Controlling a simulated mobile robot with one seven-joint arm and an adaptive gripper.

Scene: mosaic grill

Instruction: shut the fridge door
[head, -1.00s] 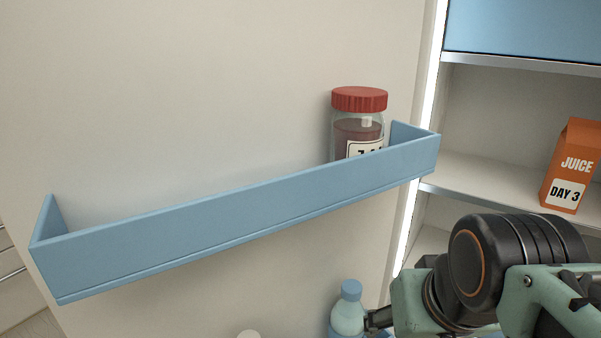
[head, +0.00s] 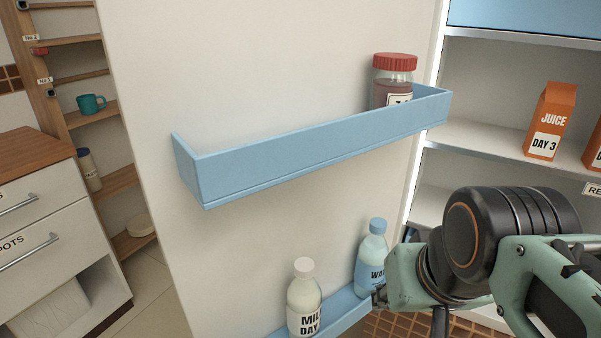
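The fridge door (head: 270,65) stands open, its pale inner face filling the middle of the head view. It carries an upper blue door shelf (head: 300,157) with a red-lidded jar (head: 393,78) at its right end. A lower blue shelf (head: 345,318) holds a milk bottle (head: 304,296) and a water bottle (head: 371,262). My gripper (head: 380,297) is at the lower right, in front of the lower shelf and beside the water bottle. Its fingertips are small and partly hidden by my wrist, so I cannot tell contact or opening.
The fridge interior, with white shelves (head: 480,140) and a juice carton (head: 550,122), is at the right. Beyond the door's free left edge are a drawer cabinet (head: 40,215) and a wooden rack (head: 70,75) with a teal mug (head: 91,104). Some floor shows between.

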